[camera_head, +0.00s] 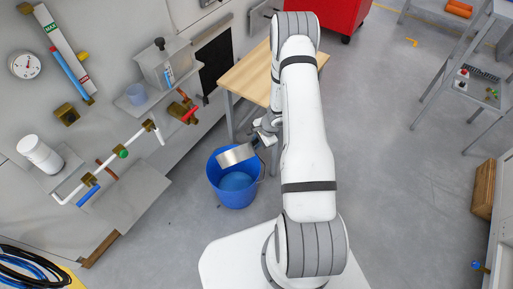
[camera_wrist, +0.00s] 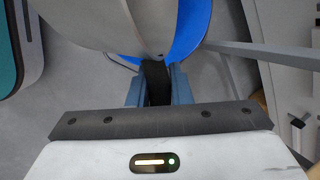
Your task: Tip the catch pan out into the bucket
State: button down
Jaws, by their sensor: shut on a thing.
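The catch pan (camera_head: 236,155) is a small grey metal pan, held over the blue bucket (camera_head: 213,176) and looking tilted. In the wrist view the pan (camera_wrist: 112,22) fills the top, with its dark handle (camera_wrist: 157,84) between my fingers. My gripper (camera_head: 266,137) is shut on that handle. The bucket stands upright on the floor, and its blue wall also shows in the wrist view (camera_wrist: 193,32) behind the pan. A lighter blue round area shows inside the bucket; I cannot tell whether it is liquid or the bottom. The pan's inside is hidden.
A wooden-topped table (camera_head: 247,75) stands just behind the bucket.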

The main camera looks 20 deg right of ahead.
jog(key=shift+s+d+f+t+b, duration=0.1)
jog(key=shift+s+f+t+b, duration=0.6)
jog(key=shift+b, duration=4.6)
jog(key=t+b, duration=0.1)
jog(key=b, duration=0.3)
jog(key=shift+w, duration=0.1)
jog(key=t+b, duration=0.1)
jog(key=b, duration=0.5)
jog(key=shift+s+n+y+b, duration=0.3)
jog(key=shift+s+b, duration=0.05)
jog(key=shift+s+f+b, duration=0.1)
jog(key=shift+b, duration=0.55)
jog(key=s+t+b, duration=0.1)
jog(key=t, duration=0.1)
jog(key=s+t+b, duration=0.1)
jog(key=t+b, duration=0.1)
jog(key=s+n+t+y+b, duration=0.1)
jog(key=t+b, duration=0.1)
jog(key=t, duration=0.1)
jog(key=shift+s+d+f, duration=0.3)
jog(key=shift+s+f, duration=0.05)
